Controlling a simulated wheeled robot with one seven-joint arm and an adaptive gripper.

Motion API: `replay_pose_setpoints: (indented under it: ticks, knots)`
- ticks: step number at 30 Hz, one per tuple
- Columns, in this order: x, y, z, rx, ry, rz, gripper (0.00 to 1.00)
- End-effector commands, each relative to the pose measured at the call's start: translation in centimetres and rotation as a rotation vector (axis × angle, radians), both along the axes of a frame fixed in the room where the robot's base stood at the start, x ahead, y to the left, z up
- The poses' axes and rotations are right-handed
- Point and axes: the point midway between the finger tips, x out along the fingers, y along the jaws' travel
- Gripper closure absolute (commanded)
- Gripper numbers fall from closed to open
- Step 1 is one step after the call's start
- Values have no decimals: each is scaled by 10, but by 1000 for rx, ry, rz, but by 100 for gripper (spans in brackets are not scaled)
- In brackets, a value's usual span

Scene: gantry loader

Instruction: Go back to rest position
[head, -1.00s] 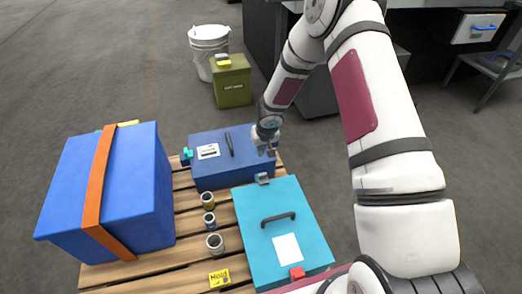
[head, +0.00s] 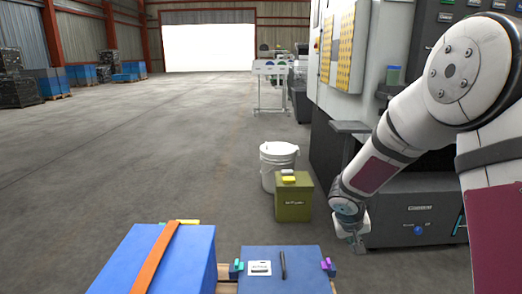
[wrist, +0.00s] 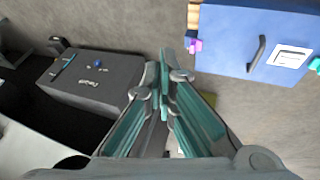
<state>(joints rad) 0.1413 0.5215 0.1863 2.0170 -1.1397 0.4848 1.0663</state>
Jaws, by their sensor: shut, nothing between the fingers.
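My gripper (head: 355,242) hangs to the right of the blue case, above the floor and apart from the case. In the wrist view the teal-padded fingers of my gripper (wrist: 163,88) are together with nothing between them. The blue case (head: 290,270) has a dark handle, a white label, a teal latch on the left and a purple latch on the right. It also shows in the wrist view (wrist: 240,30) at the upper right.
A large blue box (head: 140,265) with an orange strap stands at the front left. An olive bin (head: 293,203) and a white bucket (head: 270,172) stand behind the blue case. A dark grey cabinet (head: 415,212) is close behind my gripper. Open floor (head: 130,150) lies at the left.

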Motion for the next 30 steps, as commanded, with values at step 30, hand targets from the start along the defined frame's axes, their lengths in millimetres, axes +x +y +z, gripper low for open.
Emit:
replay_pose_setpoints:
  ticks: [30]
  knots:
    - [-380,41,189,199,313,-103,100]
